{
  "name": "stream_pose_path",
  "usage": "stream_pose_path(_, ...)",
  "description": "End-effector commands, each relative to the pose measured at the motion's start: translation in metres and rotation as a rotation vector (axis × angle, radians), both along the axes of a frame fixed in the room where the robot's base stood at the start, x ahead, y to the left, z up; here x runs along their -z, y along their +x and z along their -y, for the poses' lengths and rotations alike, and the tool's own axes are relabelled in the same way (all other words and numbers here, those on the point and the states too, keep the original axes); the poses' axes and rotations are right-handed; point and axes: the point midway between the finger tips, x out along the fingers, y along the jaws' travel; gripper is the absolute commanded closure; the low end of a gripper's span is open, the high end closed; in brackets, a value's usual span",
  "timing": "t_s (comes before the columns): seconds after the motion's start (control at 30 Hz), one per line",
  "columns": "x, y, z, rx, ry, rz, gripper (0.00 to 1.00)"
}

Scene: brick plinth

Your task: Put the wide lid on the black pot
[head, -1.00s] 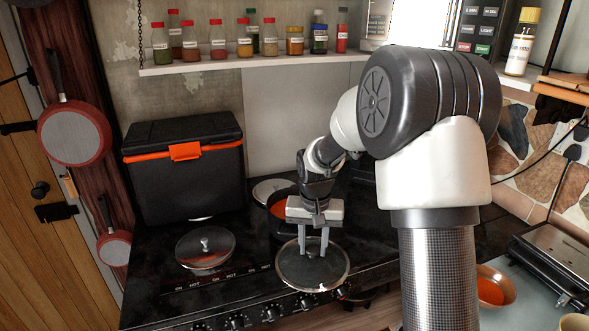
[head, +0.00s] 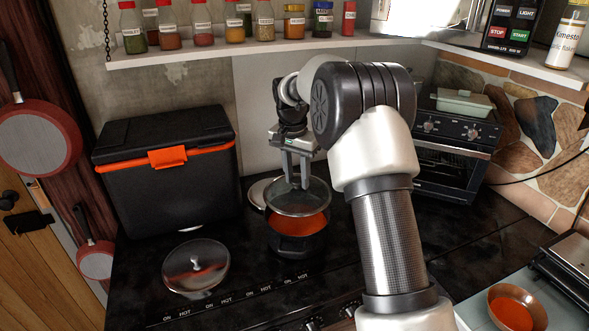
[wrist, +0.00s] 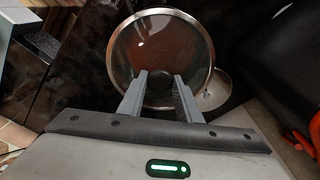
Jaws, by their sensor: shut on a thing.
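My gripper (head: 297,182) is shut on the wide glass lid (head: 299,200), which has a metal rim. It holds the lid over the back part of the black pot (head: 297,247). Orange-red contents show in the pot below the lid's front edge. The lid appears raised above the pot rim, but the exact gap is hard to judge. In the wrist view the fingers (wrist: 160,90) reach to the middle of the lid (wrist: 150,48), and a reddish-brown area shows through the glass.
Another lid (head: 196,265) lies on the dark stove at front left. A pale round lid or plate (head: 258,193) lies behind the pot. A black cool box (head: 168,185) stands at left, an oven (head: 446,160) at right. A spice shelf (head: 200,52) hangs above.

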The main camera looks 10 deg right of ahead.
Motion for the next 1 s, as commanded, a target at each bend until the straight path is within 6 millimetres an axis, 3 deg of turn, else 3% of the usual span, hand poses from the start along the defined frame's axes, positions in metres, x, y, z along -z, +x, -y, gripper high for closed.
stream_pose_path(0.6, 0.037, 0.0, 0.0, 0.0, 0.0, 0.004, 1.0)
stream_pose_path(1.0, 0.038, 0.0, 0.0, 0.0, 0.0, 0.004, 1.0)
